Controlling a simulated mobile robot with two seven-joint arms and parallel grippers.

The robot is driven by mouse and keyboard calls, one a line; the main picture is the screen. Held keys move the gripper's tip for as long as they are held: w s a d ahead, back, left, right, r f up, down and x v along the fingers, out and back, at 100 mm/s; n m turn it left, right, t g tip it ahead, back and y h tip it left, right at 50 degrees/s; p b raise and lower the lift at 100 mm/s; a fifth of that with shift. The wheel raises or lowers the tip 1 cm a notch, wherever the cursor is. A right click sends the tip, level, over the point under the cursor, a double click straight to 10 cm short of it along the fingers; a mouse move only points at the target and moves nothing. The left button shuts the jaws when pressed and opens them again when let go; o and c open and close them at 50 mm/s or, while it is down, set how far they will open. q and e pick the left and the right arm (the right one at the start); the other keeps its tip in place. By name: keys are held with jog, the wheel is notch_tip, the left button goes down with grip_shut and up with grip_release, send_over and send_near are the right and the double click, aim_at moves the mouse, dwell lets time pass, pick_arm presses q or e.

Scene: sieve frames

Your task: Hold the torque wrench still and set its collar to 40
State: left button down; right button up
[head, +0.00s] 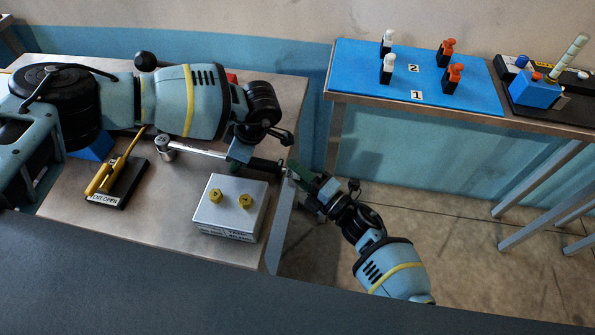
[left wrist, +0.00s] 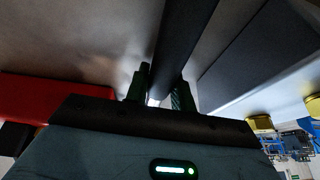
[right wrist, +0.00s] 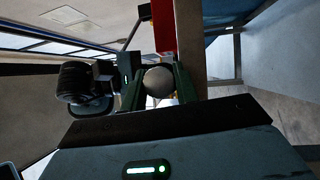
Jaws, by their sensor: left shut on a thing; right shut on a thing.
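The torque wrench (head: 200,151) lies across the table in the head view, its silver shaft running from a round head at the left to a dark handle at the right. My left gripper (head: 240,155) is shut on it along its length. In the left wrist view its dark handle (left wrist: 183,42) passes between the fingers (left wrist: 160,95). My right gripper (head: 291,170) is shut at the handle's right end, near the table edge. In the right wrist view a round grey end (right wrist: 158,82) sits between the fingers (right wrist: 157,90). The collar's scale cannot be read.
A silver box (head: 214,215) with two yellow knobs stands just in front of the wrench. A yellow toggle clamp (head: 112,178) on a black base is at the left. A second table at the right carries a blue mat (head: 415,85) with several small pieces and a blue box (head: 533,90).

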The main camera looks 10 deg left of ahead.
jog(key=shift+n+y, duration=0.3)
jog(key=shift+n, duration=0.3)
jog(key=o, duration=1)
jog(key=shift+d, duration=0.1)
jog(key=v, duration=1.1)
jog(key=shift+s+d+f, duration=0.2)
jog(key=shift+s+d, duration=0.05)
jog(key=shift+d, duration=0.05)
pick_arm(q)
jog(key=c, duration=1.1)
grip_release()
